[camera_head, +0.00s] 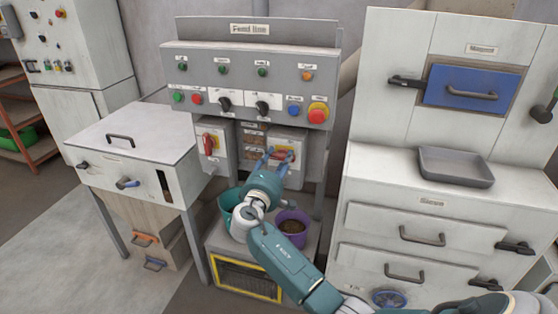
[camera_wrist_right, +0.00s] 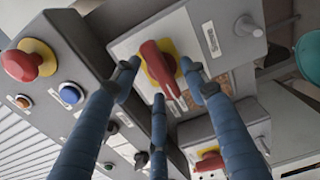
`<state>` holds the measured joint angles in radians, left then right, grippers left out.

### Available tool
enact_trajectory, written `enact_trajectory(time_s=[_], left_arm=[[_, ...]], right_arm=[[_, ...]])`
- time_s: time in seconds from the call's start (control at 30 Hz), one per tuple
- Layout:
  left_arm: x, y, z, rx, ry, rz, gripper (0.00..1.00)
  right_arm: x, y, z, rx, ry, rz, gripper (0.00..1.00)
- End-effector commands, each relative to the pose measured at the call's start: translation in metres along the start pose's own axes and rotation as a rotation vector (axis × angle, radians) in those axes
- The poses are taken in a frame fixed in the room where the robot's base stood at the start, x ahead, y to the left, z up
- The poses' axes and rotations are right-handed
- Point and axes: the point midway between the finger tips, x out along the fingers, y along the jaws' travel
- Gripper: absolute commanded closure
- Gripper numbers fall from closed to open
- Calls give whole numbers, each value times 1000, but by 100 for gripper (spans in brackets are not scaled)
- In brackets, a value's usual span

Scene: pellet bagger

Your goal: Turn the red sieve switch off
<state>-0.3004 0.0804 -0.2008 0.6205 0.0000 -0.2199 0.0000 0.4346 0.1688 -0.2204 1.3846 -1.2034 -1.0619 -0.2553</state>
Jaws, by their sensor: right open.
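A red rotary switch (camera_head: 282,156) on a yellow plate sits on a grey box at the right, below the panel's emergency stop. It also shows in the right wrist view (camera_wrist_right: 157,62). A second red switch (camera_head: 208,143) on a similar box is at the left; it shows at the bottom of the wrist view (camera_wrist_right: 209,161). My right gripper (camera_head: 270,157) is open in front of the right-hand switch. In the wrist view its fingers (camera_wrist_right: 161,78) are spread on either side of the red handle; contact is unclear. My left gripper is out of view.
Above is the feed line panel (camera_head: 250,88) with buttons, black knobs and the emergency stop (camera_head: 318,113). White cabinets flank both sides.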

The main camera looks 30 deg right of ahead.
Motion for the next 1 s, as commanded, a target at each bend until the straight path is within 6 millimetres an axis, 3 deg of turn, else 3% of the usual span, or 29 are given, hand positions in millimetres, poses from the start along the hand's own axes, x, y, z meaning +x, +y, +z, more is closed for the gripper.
enact_trajectory(time_s=[0.17, 0.5, 0.7, 1.0], left_arm=[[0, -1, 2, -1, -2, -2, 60], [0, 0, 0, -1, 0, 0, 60], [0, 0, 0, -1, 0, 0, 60], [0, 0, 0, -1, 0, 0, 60]], right_arm=[[-9, 0, 0, 2, 1, 0, 56], [-78, -1, -1, 2, 2, -3, 56], [-109, -1, -1, 1, 1, -2, 56], [-120, 0, 0, -1, 0, 0, 56]])
